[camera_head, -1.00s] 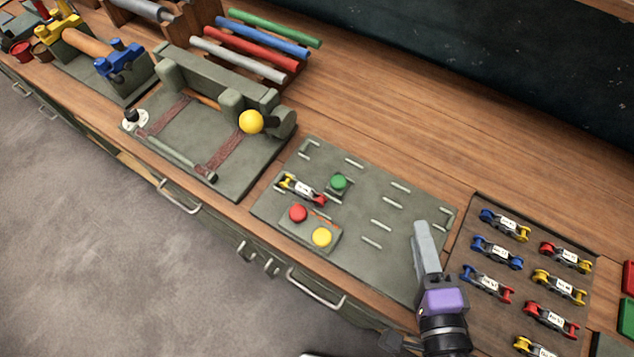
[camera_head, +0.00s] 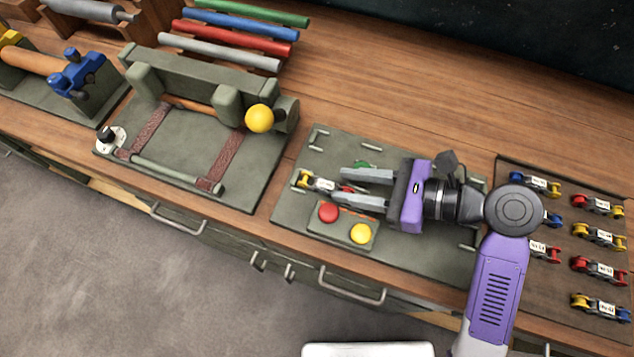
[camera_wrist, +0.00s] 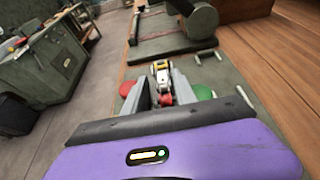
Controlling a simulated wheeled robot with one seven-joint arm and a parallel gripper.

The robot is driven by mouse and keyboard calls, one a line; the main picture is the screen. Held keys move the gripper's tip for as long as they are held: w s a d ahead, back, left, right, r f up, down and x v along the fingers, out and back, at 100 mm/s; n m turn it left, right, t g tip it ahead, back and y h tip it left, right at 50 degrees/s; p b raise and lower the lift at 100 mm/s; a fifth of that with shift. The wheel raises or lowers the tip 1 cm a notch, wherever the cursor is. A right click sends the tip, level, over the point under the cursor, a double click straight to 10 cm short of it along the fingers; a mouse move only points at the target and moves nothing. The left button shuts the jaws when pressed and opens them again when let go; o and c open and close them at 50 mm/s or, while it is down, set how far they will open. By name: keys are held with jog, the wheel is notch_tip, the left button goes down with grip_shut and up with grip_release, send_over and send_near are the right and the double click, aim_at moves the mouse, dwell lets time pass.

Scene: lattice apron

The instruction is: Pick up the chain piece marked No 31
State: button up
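A chain piece (camera_head: 318,182) with a yellow end, a red end and a white label lies on the grey-green plate (camera_head: 310,218). It also shows in the wrist view (camera_wrist: 161,72), ahead of and between my fingers. Its label is too small to read. My gripper (camera_head: 338,186) is open and low over the plate, with one finger on each side of the piece's near red end. I cannot tell whether the fingers touch it. Other chain pieces, such as a blue and yellow one (camera_head: 535,184), lie on the dark tray (camera_head: 570,173) at right; I cannot read their numbers.
A red button (camera_head: 328,212) and a yellow button (camera_head: 361,233) stand close to my lower finger. A green button (camera_head: 364,164) is partly hidden by my upper finger. A fixture with a yellow knob (camera_head: 259,118) stands at left. The wood behind the plate is clear.

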aim_at(308, 178)
jog(key=x, duration=0.7)
jog(key=shift+w+a, duration=0.2)
jog(key=shift+a, duration=0.05)
grip_shut()
